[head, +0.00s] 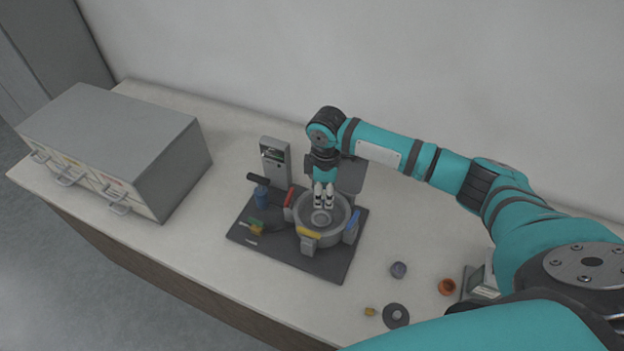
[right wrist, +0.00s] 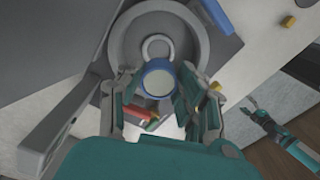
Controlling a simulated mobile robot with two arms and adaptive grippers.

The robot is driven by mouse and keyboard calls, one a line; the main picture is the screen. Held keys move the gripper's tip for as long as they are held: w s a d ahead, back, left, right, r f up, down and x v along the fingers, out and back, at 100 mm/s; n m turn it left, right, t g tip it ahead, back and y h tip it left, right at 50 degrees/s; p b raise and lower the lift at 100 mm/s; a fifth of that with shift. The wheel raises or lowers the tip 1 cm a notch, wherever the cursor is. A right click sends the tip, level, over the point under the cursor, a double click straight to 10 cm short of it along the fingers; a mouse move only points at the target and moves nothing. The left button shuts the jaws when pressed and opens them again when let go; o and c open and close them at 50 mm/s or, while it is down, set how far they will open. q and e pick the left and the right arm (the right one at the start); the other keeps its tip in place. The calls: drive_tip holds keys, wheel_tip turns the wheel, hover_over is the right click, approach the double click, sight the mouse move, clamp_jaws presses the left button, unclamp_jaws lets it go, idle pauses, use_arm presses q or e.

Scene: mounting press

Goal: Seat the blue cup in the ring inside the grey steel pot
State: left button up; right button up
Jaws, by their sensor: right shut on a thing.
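The grey steel pot (head: 333,238) stands on a dark base plate, with coloured clamps around its rim. The ring (right wrist: 157,40) shows on the pot floor, and also in the head view (head: 321,218). My right gripper (head: 323,204) points down over the pot and is shut on the blue cup (right wrist: 158,80). The cup's round blue-rimmed end faces the wrist camera between the fingers. The cup overlaps the ring's near edge in that view and appears apart from it; its height is unclear. A teal and grey shape, probably my left gripper (right wrist: 262,118), lies at the right; its jaws are unclear.
A grey drawer cabinet (head: 150,140) stands at the left. A grey upright unit (head: 275,158) and a blue bottle-like part (head: 262,196) stand beside the pot. A purple cup (head: 398,270), orange cup (head: 446,287) and grey disc (head: 396,316) lie front right. The left front tabletop is clear.

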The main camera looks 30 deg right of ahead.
sight(323, 214)
drive_tip(key=shift+w+f, duration=0.25)
drive_tip(key=shift+f, duration=0.55)
drive_tip(key=shift+f+b, duration=0.2)
drive_tip(key=shift+b, duration=0.1)
drive_tip(key=shift+s+f+b, duration=0.35)
drive_tip(key=shift+f+b, duration=0.15)
drive_tip(key=shift+b, duration=0.2)
drive_tip(key=shift+w+f+b, duration=0.1)
drive_tip(key=shift+f+b, duration=0.2)
drive_tip(key=shift+b, duration=0.05)
wheel_tip(323, 214, down, 2)
drive_tip(key=b, duration=0.2)
drive_tip(key=shift+b, duration=0.3)
drive_tip(key=shift+f, duration=0.75)
use_arm(q)
wheel_tip(323, 214, down, 6)
drive_tip(key=s, duration=0.2)
